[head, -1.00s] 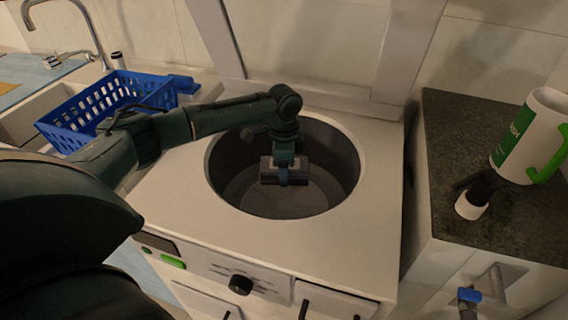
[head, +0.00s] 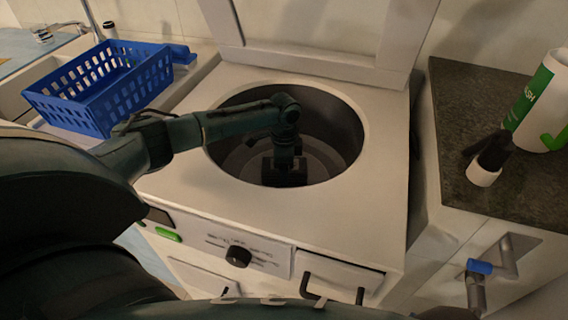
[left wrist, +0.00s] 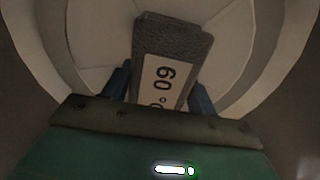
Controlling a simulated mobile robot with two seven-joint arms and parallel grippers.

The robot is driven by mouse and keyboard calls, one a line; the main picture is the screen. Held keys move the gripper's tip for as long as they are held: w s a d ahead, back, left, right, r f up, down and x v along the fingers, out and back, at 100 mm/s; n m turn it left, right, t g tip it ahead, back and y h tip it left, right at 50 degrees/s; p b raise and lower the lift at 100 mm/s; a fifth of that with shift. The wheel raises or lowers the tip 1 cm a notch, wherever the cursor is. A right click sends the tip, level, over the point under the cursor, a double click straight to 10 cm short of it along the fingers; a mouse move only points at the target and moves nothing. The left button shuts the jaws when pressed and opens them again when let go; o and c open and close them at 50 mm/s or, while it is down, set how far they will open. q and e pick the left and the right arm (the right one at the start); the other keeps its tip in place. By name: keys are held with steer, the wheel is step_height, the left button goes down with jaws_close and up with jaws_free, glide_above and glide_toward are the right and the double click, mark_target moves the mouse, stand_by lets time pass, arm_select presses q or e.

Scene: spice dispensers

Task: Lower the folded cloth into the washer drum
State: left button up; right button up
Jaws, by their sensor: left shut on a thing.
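The washer (head: 340,215) is a top-loader with its lid up and its round drum (head: 335,115) open. My left gripper (head: 285,175) reaches down inside the drum, below the rim. In the left wrist view my left gripper (left wrist: 160,92) has its blue fingers on either side of a folded grey cloth (left wrist: 172,32) and is shut on it. The cloth carries a white label with dark figures reading "60". The pale drum floor and curved wall show behind it. In the head view the cloth is hard to tell from the dark gripper.
A blue basket (head: 100,88) stands left of the washer by the sink. On the dark counter (head: 500,190) at right stand a white-and-green bottle (head: 540,100) and a small black-and-white object (head: 485,170). A blue-tipped metal fitting (head: 480,267) juts out below.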

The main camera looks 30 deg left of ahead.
arm_select(q)
steer(key=shift+f, duration=0.2)
steer(key=o, duration=1.1)
arm_select(e)
steer(key=shift+s+f, duration=0.1)
steer(key=shift+f, duration=0.05)
arm_select(q)
step_height(320, 180, up, 13)
steer(key=p, duration=0.1)
arm_select(e)
steer(key=shift+r, duration=0.4)
arm_select(q)
steer(key=shift+r, duration=0.1)
